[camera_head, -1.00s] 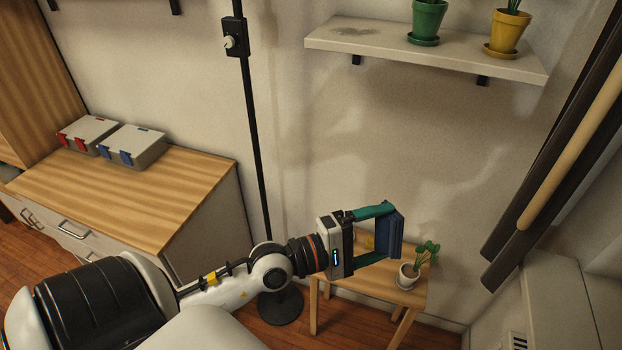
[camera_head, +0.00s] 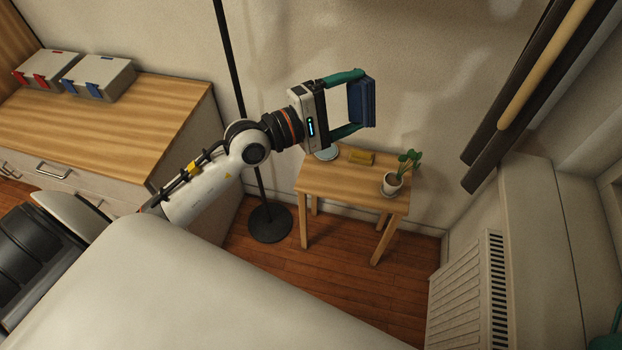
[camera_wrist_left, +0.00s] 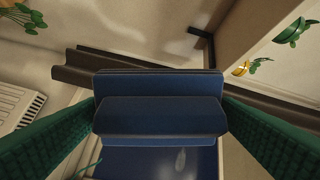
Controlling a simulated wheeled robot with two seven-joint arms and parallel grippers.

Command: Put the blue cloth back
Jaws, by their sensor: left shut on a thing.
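The blue cloth (camera_head: 361,103) is a folded dark blue block held between the green fingers of my left gripper (camera_head: 360,102). In the left wrist view the cloth (camera_wrist_left: 160,115) fills the middle, with a green finger of the gripper (camera_wrist_left: 160,122) on each side. The gripper is shut on it, in the air above and behind the small wooden table (camera_head: 345,180) as seen in the head view.
On the small table are a yellow block (camera_head: 361,156), a pale round dish (camera_head: 327,152) and a potted plant (camera_head: 393,184). A stand with a black pole (camera_head: 232,75) is close left of the arm. Two grey cases (camera_head: 98,78) sit on the cabinet (camera_head: 120,125). A radiator (camera_head: 468,285) is at right.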

